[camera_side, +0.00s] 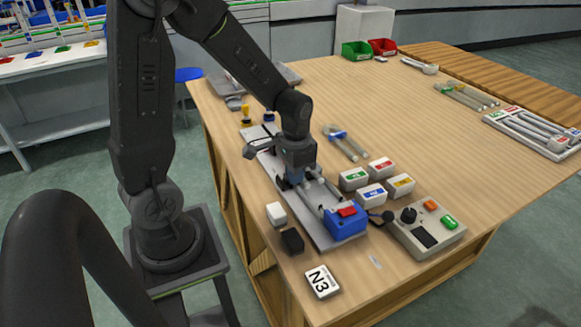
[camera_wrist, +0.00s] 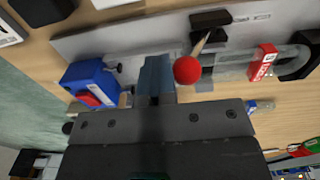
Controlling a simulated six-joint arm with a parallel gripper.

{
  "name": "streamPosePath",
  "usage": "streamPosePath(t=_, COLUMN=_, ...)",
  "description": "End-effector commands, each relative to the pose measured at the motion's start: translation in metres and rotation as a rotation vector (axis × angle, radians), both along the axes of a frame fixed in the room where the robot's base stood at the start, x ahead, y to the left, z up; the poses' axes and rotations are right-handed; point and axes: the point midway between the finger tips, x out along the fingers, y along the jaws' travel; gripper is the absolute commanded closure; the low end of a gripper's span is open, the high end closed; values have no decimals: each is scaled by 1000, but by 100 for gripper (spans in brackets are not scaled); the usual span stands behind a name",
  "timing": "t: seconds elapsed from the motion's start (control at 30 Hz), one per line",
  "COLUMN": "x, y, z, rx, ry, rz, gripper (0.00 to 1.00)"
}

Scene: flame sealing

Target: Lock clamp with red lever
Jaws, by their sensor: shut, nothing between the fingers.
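The clamp's lever ends in a red ball (camera_wrist: 187,70), seen in the wrist view on a pale tilted stem. The stem leads up to a dark clamp part (camera_wrist: 209,22). My gripper (camera_wrist: 155,72) is shut and empty, its blue-grey fingers just left of the red ball in that view; I cannot tell whether they touch it. In the side view my gripper (camera_side: 297,180) is low over the grey fixture plate (camera_side: 318,240), and the red ball cannot be made out there. A blue block with a red top (camera_side: 345,220) sits at the plate's near end.
A tube with a red label (camera_wrist: 264,62) lies beside the clamp. Labelled small boxes (camera_side: 380,166) and a control box (camera_side: 430,228) stand right of the plate. A white block (camera_side: 276,213) and a black block (camera_side: 292,240) are at its left. The table's far middle is clear.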

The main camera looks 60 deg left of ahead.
Motion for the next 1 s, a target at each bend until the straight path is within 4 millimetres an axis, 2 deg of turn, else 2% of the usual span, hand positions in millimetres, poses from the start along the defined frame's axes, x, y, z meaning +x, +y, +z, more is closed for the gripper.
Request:
streamPosePath(t=0.7, x=-1, y=19, z=7, rx=3, ry=1, rz=0, gripper=100)
streamPosePath(t=1.0, x=0, y=20, z=8, rx=2, ry=0, rz=-1, gripper=100)
